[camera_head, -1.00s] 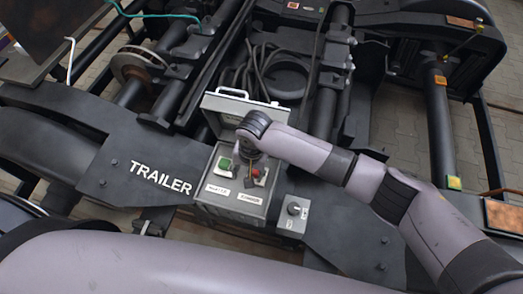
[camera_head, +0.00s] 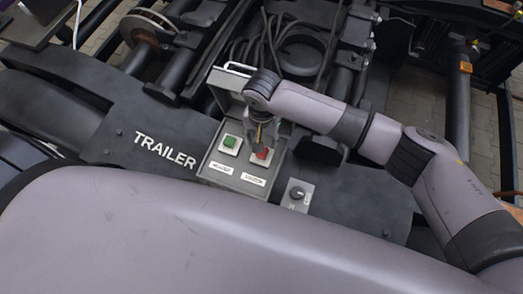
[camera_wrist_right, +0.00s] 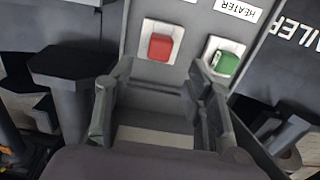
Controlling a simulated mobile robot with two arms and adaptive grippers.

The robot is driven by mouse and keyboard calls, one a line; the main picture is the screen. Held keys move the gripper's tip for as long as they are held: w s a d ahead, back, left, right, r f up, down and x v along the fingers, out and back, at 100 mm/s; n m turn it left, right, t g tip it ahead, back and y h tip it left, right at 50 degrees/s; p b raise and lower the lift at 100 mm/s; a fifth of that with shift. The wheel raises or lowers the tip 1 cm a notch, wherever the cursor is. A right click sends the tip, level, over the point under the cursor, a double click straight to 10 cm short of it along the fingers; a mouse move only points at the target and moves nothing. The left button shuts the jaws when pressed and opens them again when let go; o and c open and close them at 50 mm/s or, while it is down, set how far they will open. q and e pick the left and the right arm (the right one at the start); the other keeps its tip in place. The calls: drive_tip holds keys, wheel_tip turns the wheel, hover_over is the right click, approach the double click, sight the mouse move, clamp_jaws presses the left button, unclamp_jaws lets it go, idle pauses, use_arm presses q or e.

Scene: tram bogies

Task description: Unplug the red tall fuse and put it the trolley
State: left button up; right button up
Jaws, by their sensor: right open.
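The red fuse (camera_head: 262,156) sits in a light socket in the open grey box (camera_head: 238,178), right of the green one. It shows clearly in the right wrist view (camera_wrist_right: 160,46), upper middle. My right gripper (camera_head: 264,132) is above the box, beside the red fuse in the head view. In the wrist view its two fingers (camera_wrist_right: 157,82) are spread apart with nothing between them, and the red fuse lies beyond the tips. Whether the fingers touch the box cannot be told. My left gripper and the trolley are not seen.
A green fuse (camera_head: 229,144) sits close beside the red one, and also shows in the wrist view (camera_wrist_right: 226,63). A knob switch box (camera_head: 297,195) is at the grey box's right. The raised lid (camera_head: 228,80) stands behind. Dark frame beams and cables surround the box.

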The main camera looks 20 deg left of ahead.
wheel_tip(320, 180, down, 5)
drive_tip(key=b, duration=0.5)
drive_tip(key=shift+f+b, duration=0.65)
drive_tip(key=shift+f, duration=1.2)
drive_tip(key=shift+r, duration=0.1)
drive_tip(key=shift+p, duration=0.5)
drive_tip(key=shift+p, duration=0.4)
drive_tip(key=shift+c, duration=0.2)
